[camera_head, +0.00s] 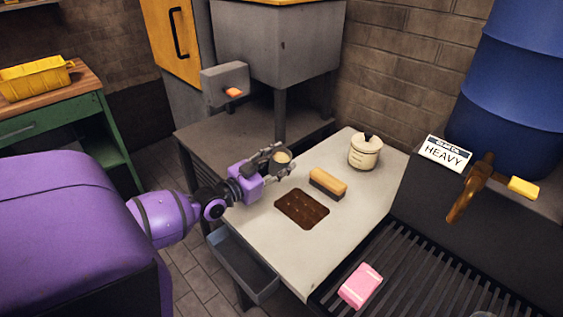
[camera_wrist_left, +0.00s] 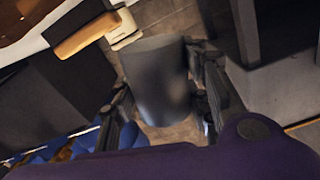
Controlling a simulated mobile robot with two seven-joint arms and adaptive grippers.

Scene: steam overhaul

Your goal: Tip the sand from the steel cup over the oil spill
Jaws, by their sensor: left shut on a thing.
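My left gripper (camera_head: 274,160) is over the far left part of the pale bench top (camera_head: 330,230), shut around the steel cup (camera_head: 282,157). In the left wrist view the grey side of the cup (camera_wrist_left: 157,82) fills the space between my left gripper's fingers (camera_wrist_left: 160,100). The oil spill (camera_head: 302,208) is a dark brown patch on the bench, in front of the cup and a little to the right. The cup is not over the spill. My right gripper is not in view.
A wooden-backed brush (camera_head: 328,183) lies just behind the spill. A cream lidded pot (camera_head: 365,151) stands at the back right. A pink block (camera_head: 360,286) lies on the dark grating (camera_head: 400,270). A blue drum (camera_head: 515,90) with a brown tap is at right, beside a HEAVY sign (camera_head: 446,154).

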